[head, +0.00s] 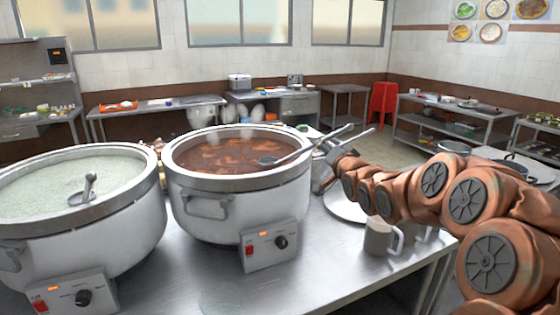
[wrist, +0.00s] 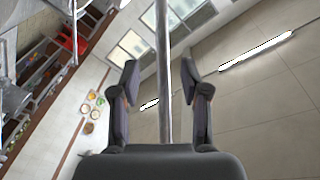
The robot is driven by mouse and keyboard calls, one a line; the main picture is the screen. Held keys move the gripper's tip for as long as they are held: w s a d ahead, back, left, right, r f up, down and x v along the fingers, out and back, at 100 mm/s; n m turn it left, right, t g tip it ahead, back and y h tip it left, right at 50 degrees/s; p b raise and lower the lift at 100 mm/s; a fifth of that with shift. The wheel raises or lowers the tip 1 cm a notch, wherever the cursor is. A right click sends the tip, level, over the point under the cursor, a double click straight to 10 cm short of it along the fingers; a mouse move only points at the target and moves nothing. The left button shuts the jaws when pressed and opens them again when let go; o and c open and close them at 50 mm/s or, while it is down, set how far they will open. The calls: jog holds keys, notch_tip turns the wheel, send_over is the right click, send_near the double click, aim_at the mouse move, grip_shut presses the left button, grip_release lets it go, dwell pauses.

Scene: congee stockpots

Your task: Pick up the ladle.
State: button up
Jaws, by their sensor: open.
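A metal ladle (head: 290,156) rests in the right stockpot (head: 240,195), its bowl at the surface of brown, steaming congee and its handle slanting up over the right rim. My gripper (head: 328,150) is just beyond that rim, beside the handle. In the wrist view my gripper (wrist: 161,78) is open, and the metal handle (wrist: 162,40) runs between its two fingers with gaps on both sides. The handle's lower part is hidden behind the gripper body there. A second ladle (head: 88,188) stands in the left stockpot (head: 130,215) of pale congee.
Both pots stand on a steel table (head: 210,295). A light mug (head: 380,238) and a round plate (head: 345,208) are below my arm. Steel shelves (head: 450,125) and a red stool (head: 382,103) stand farther back, with open floor between.

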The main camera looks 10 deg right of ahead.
aim_at(301, 151)
jog(key=w+p, duration=0.1)
jog(key=w, duration=0.1)
jog(key=w+a, duration=0.1)
jog(key=w, duration=0.1)
jog(key=shift+p, duration=0.4)
jog(key=shift+w, duration=0.55)
grip_shut()
